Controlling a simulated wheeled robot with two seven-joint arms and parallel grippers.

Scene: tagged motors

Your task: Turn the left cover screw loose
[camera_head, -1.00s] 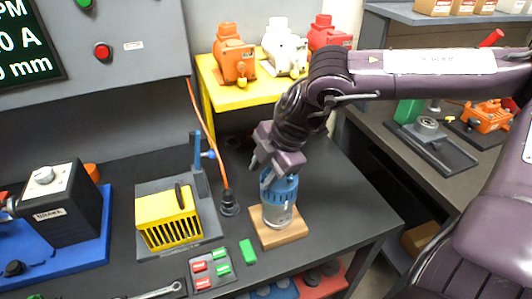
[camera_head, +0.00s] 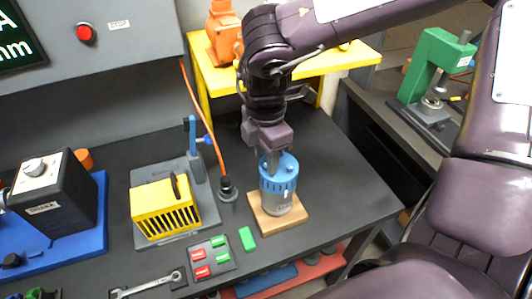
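A small motor with a blue slotted cover (camera_head: 279,180) and a grey lower body (camera_head: 277,207) stands upright on a wooden block (camera_head: 296,217) on the dark bench. My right gripper (camera_head: 270,168) points down at the top left of the blue cover, its fingertips at or just above it. I cannot tell whether they touch. The fingers look close together, but the gap between them is not clear. The cover screws are too small or hidden by the gripper to make out. My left gripper is not in view.
Left of the motor are a black cable plug (camera_head: 227,188) with an orange cable and a yellow cage (camera_head: 165,207) on a grey plate. In front lie a panel of red and green tags (camera_head: 210,257), a green block (camera_head: 247,239) and a wrench (camera_head: 148,285). The bench right of the motor is clear.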

